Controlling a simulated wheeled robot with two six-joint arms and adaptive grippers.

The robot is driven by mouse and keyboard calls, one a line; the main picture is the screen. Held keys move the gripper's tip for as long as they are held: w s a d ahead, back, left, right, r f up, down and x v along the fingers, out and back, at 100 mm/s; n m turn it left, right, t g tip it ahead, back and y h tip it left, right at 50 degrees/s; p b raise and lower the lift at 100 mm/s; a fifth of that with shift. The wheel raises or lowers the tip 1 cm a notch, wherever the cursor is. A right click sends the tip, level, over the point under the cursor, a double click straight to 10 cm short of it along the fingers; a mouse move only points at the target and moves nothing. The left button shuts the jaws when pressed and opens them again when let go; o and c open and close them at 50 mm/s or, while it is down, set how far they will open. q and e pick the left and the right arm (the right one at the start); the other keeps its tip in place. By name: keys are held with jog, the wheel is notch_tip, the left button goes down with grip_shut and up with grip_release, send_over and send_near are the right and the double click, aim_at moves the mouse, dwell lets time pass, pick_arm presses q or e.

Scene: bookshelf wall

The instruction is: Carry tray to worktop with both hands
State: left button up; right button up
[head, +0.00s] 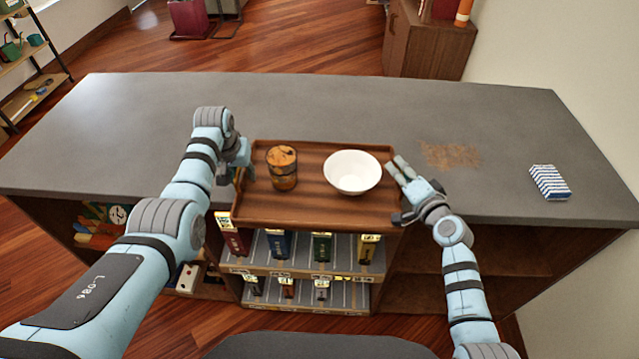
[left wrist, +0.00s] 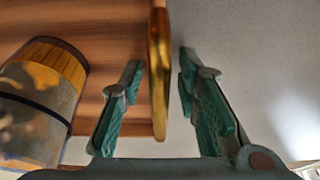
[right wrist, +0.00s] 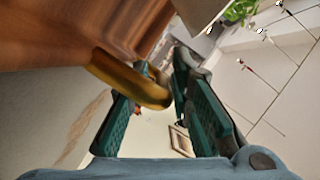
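The brown wooden tray (head: 310,212) is level at the front edge of the grey worktop (head: 330,105); what bears it is hard to tell. My left gripper (head: 243,165) is at the tray's left end. In the left wrist view its open fingers (left wrist: 160,90) stand either side of a gold handle (left wrist: 159,75), with gaps. My right gripper (head: 403,172) is at the right end. In the right wrist view its fingers (right wrist: 155,95) are open around the other gold handle (right wrist: 130,80).
A brown patch (head: 450,155) and a blue-and-white striped cloth (head: 549,182) lie on the worktop right of the tray. The worktop behind the tray is clear. Shelves with several labelled items (head: 322,247) are below the tray.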

pick_arm(q)
jog(key=shift+s+r, duration=0.1)
jog(key=shift+c, duration=0.6)
pick_arm(e)
jog(key=shift+s, duration=0.1)
jog(key=shift+c, duration=0.6)
pick_arm(q)
jog(key=c, duration=0.3)
pick_arm(e)
jog(key=shift+r, duration=0.1)
jog(key=c, duration=0.3)
pick_arm(q)
grip_shut()
pick_arm(e)
grip_shut()
pick_arm(q)
jog(key=shift+r, duration=0.1)
pick_arm(e)
jog(key=shift+r, duration=0.1)
